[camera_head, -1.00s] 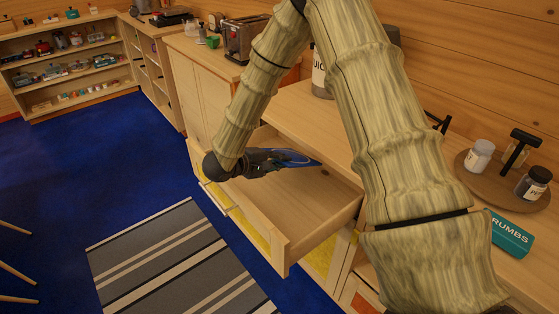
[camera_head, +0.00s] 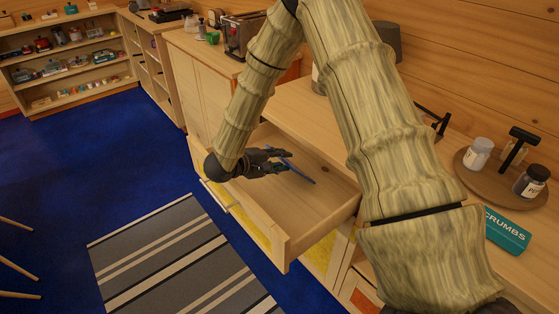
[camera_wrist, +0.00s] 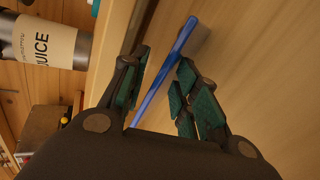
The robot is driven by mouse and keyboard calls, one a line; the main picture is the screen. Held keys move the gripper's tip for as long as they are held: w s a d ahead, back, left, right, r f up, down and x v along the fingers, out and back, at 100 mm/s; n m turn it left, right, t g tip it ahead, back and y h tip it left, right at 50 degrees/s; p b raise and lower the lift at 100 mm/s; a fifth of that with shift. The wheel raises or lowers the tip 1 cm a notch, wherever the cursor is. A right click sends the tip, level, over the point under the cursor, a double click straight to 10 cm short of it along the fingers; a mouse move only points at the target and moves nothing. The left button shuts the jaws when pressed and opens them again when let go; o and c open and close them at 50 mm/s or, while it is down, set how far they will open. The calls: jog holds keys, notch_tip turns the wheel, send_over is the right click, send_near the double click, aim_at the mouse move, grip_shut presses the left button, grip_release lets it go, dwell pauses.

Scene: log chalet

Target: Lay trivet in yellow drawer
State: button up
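The trivet is a thin blue plate (camera_head: 297,172), seen nearly edge-on inside the open yellow-fronted drawer (camera_head: 317,238). In the wrist view the trivet (camera_wrist: 165,68) stands as a slanted blue strip between the two fingers, its far end close to the drawer's wooden floor. I cannot tell whether that end touches. My gripper (camera_head: 284,161) is inside the drawer space.
A striped rug (camera_head: 180,262) lies before the drawer. The right part of the drawer is bare.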

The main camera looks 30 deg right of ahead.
jog(key=shift+r, duration=0.15)
jog(key=w+r+b+v, duration=0.1)
jog(key=v, duration=1.1)
jog(key=shift+s, duration=0.5)
jog(key=shift+o, duration=0.4)
jog(key=shift+a+f, duration=0.1)
jog(key=shift+a, duration=0.05)
